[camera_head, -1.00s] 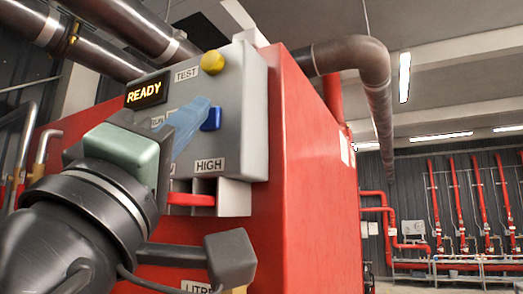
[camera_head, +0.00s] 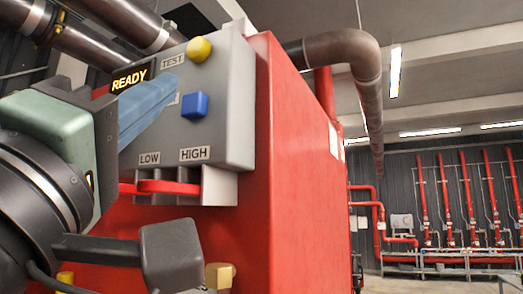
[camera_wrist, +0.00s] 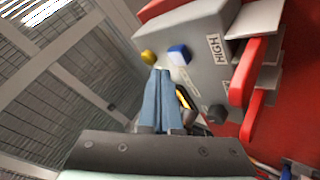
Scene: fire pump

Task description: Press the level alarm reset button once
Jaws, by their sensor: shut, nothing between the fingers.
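A grey control box (camera_head: 232,110) is on the front of the red pump cabinet. It carries a yellow round button (camera_head: 199,49) by the TEST label and a blue square button (camera_head: 195,104) below it. Both buttons show in the wrist view, yellow (camera_wrist: 149,57) and blue (camera_wrist: 179,54). No reset label is readable; a label left of the blue button is mostly hidden. My gripper (camera_head: 168,88) is shut and empty, its blue fingers pointing at the box left of the blue button. In the wrist view its fingertips (camera_wrist: 162,72) appear just below the two buttons; contact cannot be told.
A lit READY display (camera_head: 131,78) is at the upper left of the box, partly behind my gripper. LOW and HIGH labels sit above a red lever (camera_head: 168,187) under the box. Brown pipes (camera_head: 350,45) run overhead. Open floor lies at the right.

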